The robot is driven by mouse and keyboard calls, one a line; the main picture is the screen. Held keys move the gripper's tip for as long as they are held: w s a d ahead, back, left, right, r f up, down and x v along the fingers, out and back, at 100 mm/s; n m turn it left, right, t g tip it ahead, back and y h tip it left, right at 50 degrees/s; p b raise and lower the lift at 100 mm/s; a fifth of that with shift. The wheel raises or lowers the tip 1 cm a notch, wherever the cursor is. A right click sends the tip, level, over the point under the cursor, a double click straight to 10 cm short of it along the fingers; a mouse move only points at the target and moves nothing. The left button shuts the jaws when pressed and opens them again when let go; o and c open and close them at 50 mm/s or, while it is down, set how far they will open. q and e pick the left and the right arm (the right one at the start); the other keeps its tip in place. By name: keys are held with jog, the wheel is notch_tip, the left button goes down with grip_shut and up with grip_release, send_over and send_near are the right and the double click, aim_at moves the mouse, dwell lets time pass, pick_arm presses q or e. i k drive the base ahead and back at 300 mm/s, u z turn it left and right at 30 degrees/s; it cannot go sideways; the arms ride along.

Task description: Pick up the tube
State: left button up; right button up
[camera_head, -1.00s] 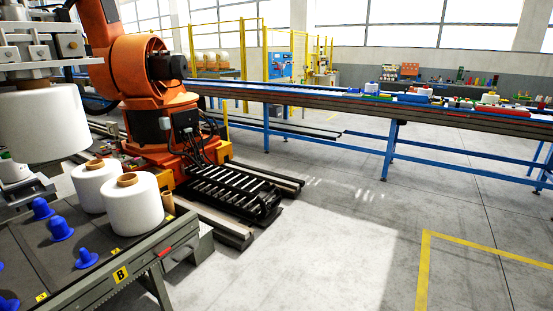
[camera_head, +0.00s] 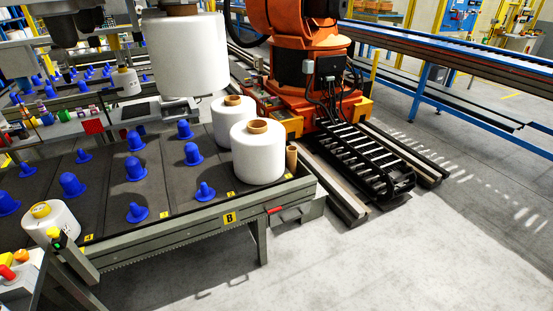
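A small brown cardboard tube (camera_head: 291,158) stands upright at the right end of the dark bobbin table (camera_head: 170,237), close beside a large white yarn bobbin (camera_head: 258,158). The bobbin partly hides its left side. A second white bobbin (camera_head: 229,122) stands just behind, also with a brown core. Neither of my grippers shows in the head view.
Several blue pegs (camera_head: 137,168) stand on the table. Another white bobbin (camera_head: 184,52) hangs from machinery above. An orange robot arm (camera_head: 300,50) stands behind the table. A yellow-topped bobbin (camera_head: 51,222) sits at the left. Floor at front right is clear.

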aim_at(291, 161)
jog(key=z, duration=0.2)
jog(key=i, duration=0.55)
jog(key=z, duration=0.65)
jog(key=i, duration=1.45)
